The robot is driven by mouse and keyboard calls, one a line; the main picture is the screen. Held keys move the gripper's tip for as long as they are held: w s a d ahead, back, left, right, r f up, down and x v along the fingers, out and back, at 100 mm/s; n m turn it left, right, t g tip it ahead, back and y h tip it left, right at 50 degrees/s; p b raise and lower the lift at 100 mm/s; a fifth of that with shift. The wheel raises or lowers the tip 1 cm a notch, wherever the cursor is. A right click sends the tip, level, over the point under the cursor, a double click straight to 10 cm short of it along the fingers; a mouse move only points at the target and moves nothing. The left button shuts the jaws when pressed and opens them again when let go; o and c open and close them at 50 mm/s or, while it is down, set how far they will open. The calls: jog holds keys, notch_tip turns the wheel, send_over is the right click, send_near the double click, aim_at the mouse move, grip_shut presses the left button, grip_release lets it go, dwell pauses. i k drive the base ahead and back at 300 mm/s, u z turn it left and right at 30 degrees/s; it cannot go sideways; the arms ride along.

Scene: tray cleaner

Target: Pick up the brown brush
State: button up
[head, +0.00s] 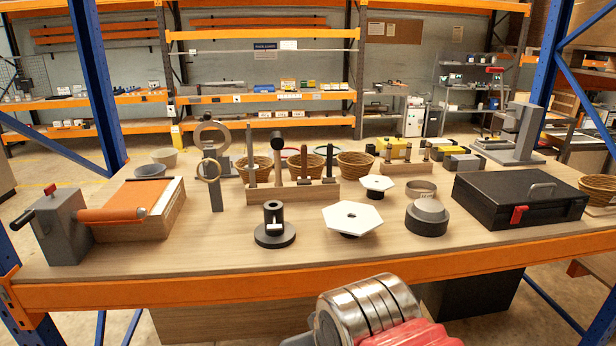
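I cannot single out a brown brush for sure. A wooden rack (262,197) stands near the middle of the table, with several upright tools in it. One tool has a brown handle (304,161), and another dark brown handle (329,160) stands to its right. A tool with a dark, wide top stands left of them, and a taller one is at the left end. Any bristles are too small to make out. My gripper is not in view; only a ringed metal and red part, apparently of my arm, shows at the bottom, in front of the table.
A black case (500,197) lies at the right. A white hexagonal plate (352,218), a round grey-black piece (427,217) and a dark stand (274,232) are in front of the rack. An orange-covered box (140,200) is at the left. Wicker baskets (356,165) stand behind.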

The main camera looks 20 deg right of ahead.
aim_at(303, 180)
jog(key=u, duration=0.05)
jog(key=i, duration=1)
jog(key=z, duration=0.05)
